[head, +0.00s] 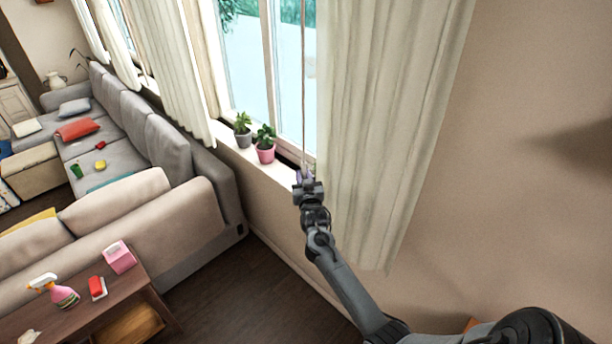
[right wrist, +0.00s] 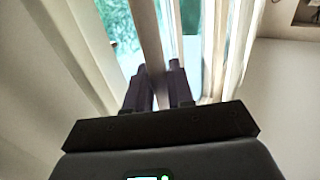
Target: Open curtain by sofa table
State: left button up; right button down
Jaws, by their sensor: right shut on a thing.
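A cream curtain (head: 395,110) hangs at the right side of the window, with another curtain panel (head: 165,70) at its left. A thin pull rod (head: 303,90) hangs along the left edge of the right curtain. My right gripper (head: 304,178) is at the rod's lower end, just above the sill and beside the curtain. In the right wrist view, the rod (right wrist: 147,35) runs between the fingers (right wrist: 160,88), which are shut on it. The wooden sofa table (head: 126,287) stands at the lower left behind the sofa. My left gripper is not in view.
Two potted plants, a grey pot (head: 243,138) and a pink pot (head: 265,153), stand on the sill left of my right gripper. The grey sofa (head: 200,215) is further left. A spray bottle (head: 62,293), red item (head: 97,288) and pink box (head: 120,257) are on the table.

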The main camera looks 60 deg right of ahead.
jog(key=c, duration=1.1)
grip_release()
jog(key=b+v, duration=0.2)
jog(key=v, duration=0.9)
jog(key=shift+d, duration=0.1)
